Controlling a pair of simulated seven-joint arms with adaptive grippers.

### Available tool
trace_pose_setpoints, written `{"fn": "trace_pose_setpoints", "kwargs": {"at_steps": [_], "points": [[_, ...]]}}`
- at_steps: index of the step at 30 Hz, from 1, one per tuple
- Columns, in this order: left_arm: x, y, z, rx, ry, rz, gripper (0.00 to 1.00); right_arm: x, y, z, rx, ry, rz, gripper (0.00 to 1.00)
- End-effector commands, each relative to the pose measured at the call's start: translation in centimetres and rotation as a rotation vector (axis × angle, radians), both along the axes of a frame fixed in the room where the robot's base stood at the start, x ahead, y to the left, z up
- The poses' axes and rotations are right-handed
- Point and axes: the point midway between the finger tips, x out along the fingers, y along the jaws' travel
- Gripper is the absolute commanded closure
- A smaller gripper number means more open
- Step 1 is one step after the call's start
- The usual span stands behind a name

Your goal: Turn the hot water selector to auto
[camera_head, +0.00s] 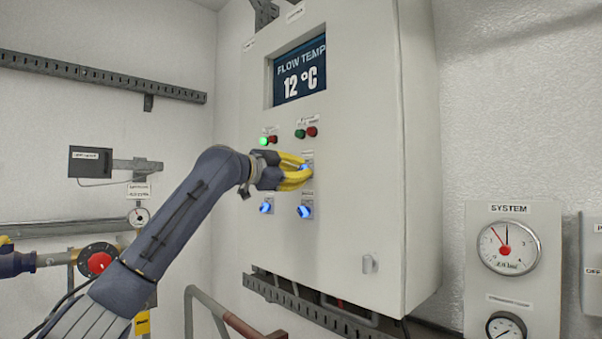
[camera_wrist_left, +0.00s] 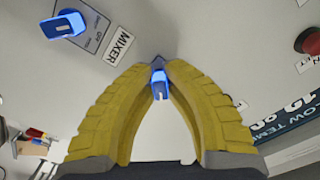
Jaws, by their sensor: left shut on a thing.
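A blue selector knob (camera_head: 307,167) sits on the white control cabinet's front (camera_head: 350,200). Its label is too small to read in the head view. My left gripper (camera_head: 303,172) reaches it from the left, with its yellow fingers shut around the knob. In the left wrist view, the fingertips (camera_wrist_left: 158,72) close on the blue knob (camera_wrist_left: 159,86), which shows between them. I cannot tell which position it points to. A second blue knob (camera_wrist_left: 64,25) with a MIXER label (camera_wrist_left: 118,47) is beside it in the wrist view. My right gripper is not in view.
Two more blue knobs (camera_head: 265,207) (camera_head: 305,211) are below the gripper. Green and red buttons (camera_head: 306,132) are above, under a display (camera_head: 300,75) reading 12 °C. A pipe with a red-centred valve (camera_head: 99,262) is at the lower left. A gauge panel (camera_head: 512,270) is at the right.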

Motion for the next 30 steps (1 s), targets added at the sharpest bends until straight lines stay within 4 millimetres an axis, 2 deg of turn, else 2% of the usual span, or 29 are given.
{"fn": "trace_pose_setpoints", "kwargs": {"at_steps": [4, 5, 11, 22, 30], "points": [[0.0, 0.0, 0.0, 0.000, 0.001, 0.001, 1.00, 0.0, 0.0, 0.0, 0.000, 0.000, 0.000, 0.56], [0.0, 0.0, 0.0, 0.000, 0.001, 0.001, 0.87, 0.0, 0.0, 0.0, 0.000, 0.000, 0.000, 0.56], [0.0, 0.0, 0.0, -0.001, 0.001, 0.000, 0.65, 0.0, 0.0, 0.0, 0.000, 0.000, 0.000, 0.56], [-0.4, 0.5, 0.0, -0.002, 0.000, 0.000, 0.65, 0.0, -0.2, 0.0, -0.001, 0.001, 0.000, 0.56], [-3.1, 3.5, 0.1, -0.001, -0.002, 0.001, 0.65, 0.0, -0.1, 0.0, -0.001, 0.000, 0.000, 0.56]]}}
